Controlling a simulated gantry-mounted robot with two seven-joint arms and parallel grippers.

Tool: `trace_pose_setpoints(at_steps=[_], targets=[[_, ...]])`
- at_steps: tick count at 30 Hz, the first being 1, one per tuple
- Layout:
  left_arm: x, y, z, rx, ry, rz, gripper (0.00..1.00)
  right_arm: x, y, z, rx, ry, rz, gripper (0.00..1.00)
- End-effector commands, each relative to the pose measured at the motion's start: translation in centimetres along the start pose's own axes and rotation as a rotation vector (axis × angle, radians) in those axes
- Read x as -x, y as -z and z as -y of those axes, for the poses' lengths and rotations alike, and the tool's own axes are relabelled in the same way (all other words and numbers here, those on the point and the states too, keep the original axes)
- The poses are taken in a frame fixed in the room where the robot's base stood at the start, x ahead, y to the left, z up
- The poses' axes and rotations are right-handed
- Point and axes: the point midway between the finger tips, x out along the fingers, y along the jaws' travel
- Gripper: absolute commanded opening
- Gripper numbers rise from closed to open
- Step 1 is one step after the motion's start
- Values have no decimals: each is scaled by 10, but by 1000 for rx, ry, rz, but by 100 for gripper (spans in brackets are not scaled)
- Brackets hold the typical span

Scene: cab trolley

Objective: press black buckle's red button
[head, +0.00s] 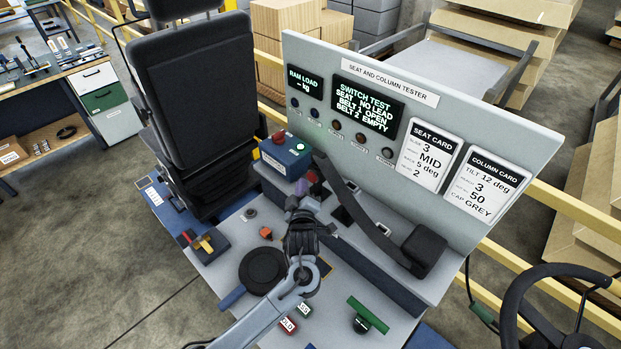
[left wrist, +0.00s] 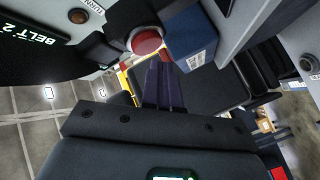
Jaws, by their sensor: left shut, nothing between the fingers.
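My left gripper (head: 301,188) is shut and empty, its dark purple fingers together in front of the tester panel. In the left wrist view the shut fingers (left wrist: 163,82) point at a round red button (left wrist: 147,40) with a pale rim, set in a dark housing that looks like the black buckle (left wrist: 122,14). The fingertips lie just below and beside the button; I cannot tell whether they touch. In the head view the buckle is mostly hidden by my gripper, with only a small reddish patch (head: 312,177) beyond the fingertips. My right gripper is not in view.
A blue box (head: 285,156) with its own red knob (head: 279,137) stands just behind the fingers. The tester panel (head: 352,72) rises behind. A black strap (head: 358,213) runs to a dark block (head: 424,250) at right. The black seat (head: 197,105) stands at left.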

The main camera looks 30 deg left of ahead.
Motion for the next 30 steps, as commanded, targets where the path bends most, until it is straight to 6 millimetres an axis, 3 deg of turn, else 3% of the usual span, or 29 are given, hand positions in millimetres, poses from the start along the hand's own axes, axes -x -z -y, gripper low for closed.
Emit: trace_pose_setpoints(at_steps=[30], targets=[[-6, -4, -4, 0, 0, 0, 0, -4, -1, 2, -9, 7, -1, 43]])
